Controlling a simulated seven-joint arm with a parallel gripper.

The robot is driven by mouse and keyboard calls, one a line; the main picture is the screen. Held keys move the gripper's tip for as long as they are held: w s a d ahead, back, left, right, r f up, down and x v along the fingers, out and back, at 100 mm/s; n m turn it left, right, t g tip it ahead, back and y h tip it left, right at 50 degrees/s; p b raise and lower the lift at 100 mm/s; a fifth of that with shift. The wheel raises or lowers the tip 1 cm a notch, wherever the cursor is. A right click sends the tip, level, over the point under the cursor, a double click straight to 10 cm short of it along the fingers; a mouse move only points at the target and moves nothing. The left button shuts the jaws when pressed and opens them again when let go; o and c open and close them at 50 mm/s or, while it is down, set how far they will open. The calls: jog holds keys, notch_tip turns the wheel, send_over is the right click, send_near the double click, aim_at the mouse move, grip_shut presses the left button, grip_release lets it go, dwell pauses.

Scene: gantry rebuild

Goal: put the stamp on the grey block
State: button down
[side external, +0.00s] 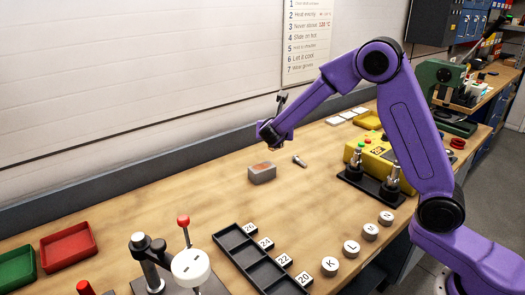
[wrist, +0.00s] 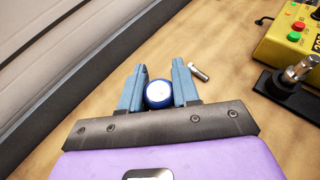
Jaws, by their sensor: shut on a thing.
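My gripper (wrist: 160,76) is shut on a round blue thing with a white top, which I take to be the stamp (wrist: 158,94). It sits between the two blue-grey fingers in the wrist view. I cannot make the stamp out in the side view, where the end of my arm (side external: 271,133) is above the table. The grey block (side external: 262,175) has an orange-brown patch on top. It stands on the table below the arm's end, slightly left in the side view. I cannot see the block in the wrist view.
A small metal bolt (side external: 299,161) lies right of the block; it also shows in the wrist view (wrist: 198,72). A yellow box with buttons (side external: 365,155) and a black stand (side external: 370,187) are to the right. A black tray (side external: 250,262) and several lettered discs are in front.

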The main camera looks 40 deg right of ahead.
jog(key=w+f, duration=0.6)
jog(key=shift+w+d+f, duration=0.1)
jog(key=shift+w+f, duration=0.3)
jog(key=shift+f, duration=1.5)
jog(key=shift+f, duration=0.1)
jog(key=c, duration=0.8)
grip_release()
jog(key=v, duration=1.2)
